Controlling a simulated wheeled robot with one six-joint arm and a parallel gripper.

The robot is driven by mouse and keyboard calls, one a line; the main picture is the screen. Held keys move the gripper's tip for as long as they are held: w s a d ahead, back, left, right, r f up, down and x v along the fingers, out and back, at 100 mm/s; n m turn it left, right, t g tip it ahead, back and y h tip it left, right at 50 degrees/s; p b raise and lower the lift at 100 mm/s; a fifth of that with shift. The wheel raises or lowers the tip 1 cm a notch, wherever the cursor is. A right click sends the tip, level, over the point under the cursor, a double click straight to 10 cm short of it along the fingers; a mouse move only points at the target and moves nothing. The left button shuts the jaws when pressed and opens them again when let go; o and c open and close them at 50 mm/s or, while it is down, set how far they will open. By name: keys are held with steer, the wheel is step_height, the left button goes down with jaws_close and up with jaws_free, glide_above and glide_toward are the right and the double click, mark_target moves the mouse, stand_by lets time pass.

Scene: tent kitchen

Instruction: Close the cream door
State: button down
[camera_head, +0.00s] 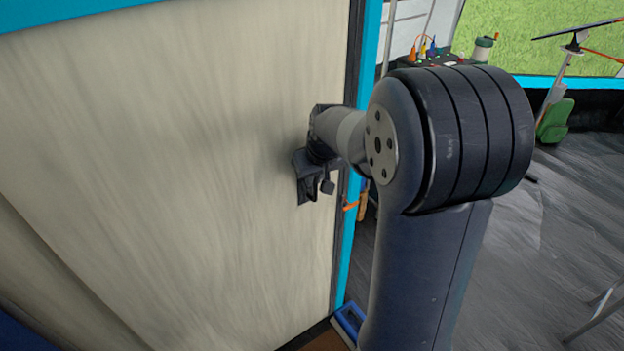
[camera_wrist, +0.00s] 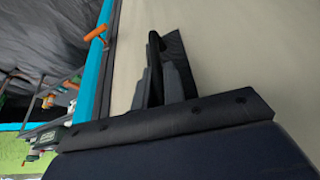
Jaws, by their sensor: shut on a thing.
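The cream door (camera_head: 170,160) fills the left of the head view, a large pale panel beside a bright blue post (camera_head: 366,75). It also shows in the wrist view (camera_wrist: 240,50), at upper right. My gripper (camera_head: 316,188) is at the door's right side, near its edge. In the wrist view my gripper (camera_wrist: 165,65) has its dark fingers against the door face, shut on what appears to be the door's handle. The fingers mostly hide the handle. I cannot tell whether a gap remains between door and frame.
An orange piece (camera_head: 350,206) sits on the blue post beside the door. A blue box-like thing (camera_head: 348,318) lies low at the post's foot. Equipment with coloured plugs (camera_head: 435,58) and a green bag (camera_head: 555,120) stand at the back right. Grey floor (camera_head: 570,220) is open at right.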

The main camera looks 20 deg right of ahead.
steer(key=shift+d, duration=0.1)
steer(key=c, duration=1.5)
jaws_free()
steer(key=shift+w+d, duration=0.1)
steer(key=v, duration=1.1)
